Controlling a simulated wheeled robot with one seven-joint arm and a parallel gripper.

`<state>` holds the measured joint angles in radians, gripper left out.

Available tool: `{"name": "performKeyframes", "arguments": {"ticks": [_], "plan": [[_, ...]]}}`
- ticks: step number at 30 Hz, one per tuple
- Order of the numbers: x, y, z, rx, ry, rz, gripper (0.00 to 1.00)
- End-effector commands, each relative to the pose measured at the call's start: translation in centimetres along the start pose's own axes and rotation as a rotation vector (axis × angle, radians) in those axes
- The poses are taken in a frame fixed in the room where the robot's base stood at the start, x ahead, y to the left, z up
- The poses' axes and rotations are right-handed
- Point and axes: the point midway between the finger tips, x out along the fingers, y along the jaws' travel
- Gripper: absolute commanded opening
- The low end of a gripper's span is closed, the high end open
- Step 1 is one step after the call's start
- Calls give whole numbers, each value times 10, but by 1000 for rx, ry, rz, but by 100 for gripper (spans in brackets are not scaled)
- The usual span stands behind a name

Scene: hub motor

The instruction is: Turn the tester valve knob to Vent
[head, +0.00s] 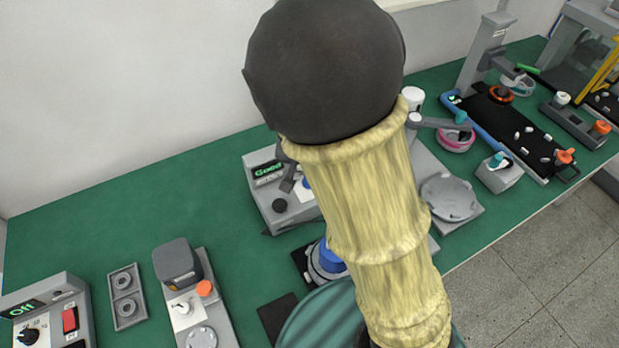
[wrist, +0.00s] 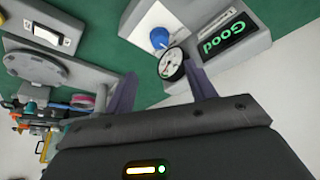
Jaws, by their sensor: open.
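The tester (head: 292,215) is a grey box with a green "Good" display, partly hidden behind my arm in the head view. In the wrist view the tester (wrist: 237,62) appears upside down, with a round white gauge (wrist: 172,65) and a blue knob (wrist: 158,38) on a pale face. I take the blue knob as the valve knob; its setting and any Vent mark are not readable. My gripper (wrist: 161,68) is open and empty. Its fingers frame the gauge in the wrist view, with the blue knob beyond their tips. I cannot tell whether a finger touches the gauge.
A grey device with a round plate (head: 450,196) stands right of my arm. A box reading "Off" (head: 45,314) and a grey tray (head: 126,297) are at left. Green bench top is clear behind them.

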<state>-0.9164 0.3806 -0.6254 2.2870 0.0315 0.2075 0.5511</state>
Motion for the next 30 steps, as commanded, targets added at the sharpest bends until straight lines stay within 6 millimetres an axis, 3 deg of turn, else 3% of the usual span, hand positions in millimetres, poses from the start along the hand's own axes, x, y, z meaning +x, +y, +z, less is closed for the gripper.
{"name": "performKeyframes", "arguments": {"ticks": [21, 30], "plan": [[113, 2, 0, 3, -3, 3, 55], [134, 0, 0, 1, -1, 0, 55]]}}
